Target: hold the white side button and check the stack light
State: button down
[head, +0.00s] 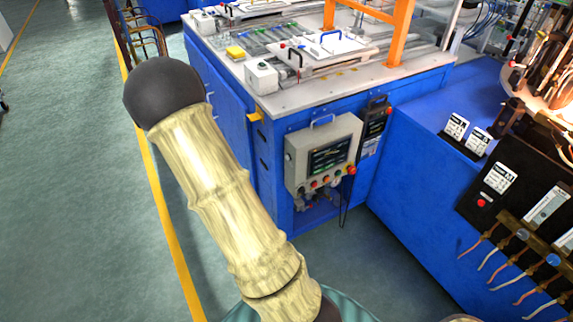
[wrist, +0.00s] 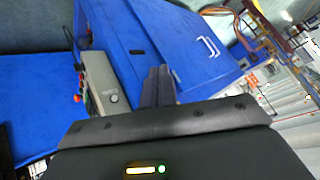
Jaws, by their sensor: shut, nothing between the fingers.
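The white side button (wrist: 113,98) is a small round pale knob on the side of the grey control box (wrist: 104,72). In the head view the control box (head: 300,147) hangs on the front of the blue cabinet, with a screen and coloured buttons on its face. My gripper (wrist: 158,72) is shut and empty. In the wrist view its fingers are right of the button, with a gap in the picture between them; the true distance is unclear. The head view shows my arm but not the gripper. I cannot make out a stack light in either view.
The blue cabinet (head: 225,108) carries a worktop with trays, a yellow block (head: 236,52) and a white button box (head: 261,76). A blue bench (head: 415,185) with dark panels and cables stands at the right. Green floor (head: 75,160) is clear at the left.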

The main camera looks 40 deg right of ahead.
aim_at(287, 158)
jog(key=d+f+m+h+b, duration=0.2)
jog(key=d+f+m+h, duration=0.1)
jog(key=d, duration=0.3)
jog(key=d+f+m+t+h+b, duration=0.1)
jog(key=d+f+m+h+b, duration=0.1)
jog(key=d+f+h, duration=0.3)
jog(key=shift+w+d+f+m+h, duration=0.35)
jog(key=shift+d+f+m, duration=0.15)
jog(key=shift+d, duration=0.75)
jog(key=shift+d, duration=0.1)
jog(key=s+d, duration=0.2)
jog(key=d, duration=0.6)
jog(key=shift+d, duration=0.15)
dwell(0.5)
jog(key=shift+s+d, duration=0.15)
jog(key=shift+d, duration=0.2)
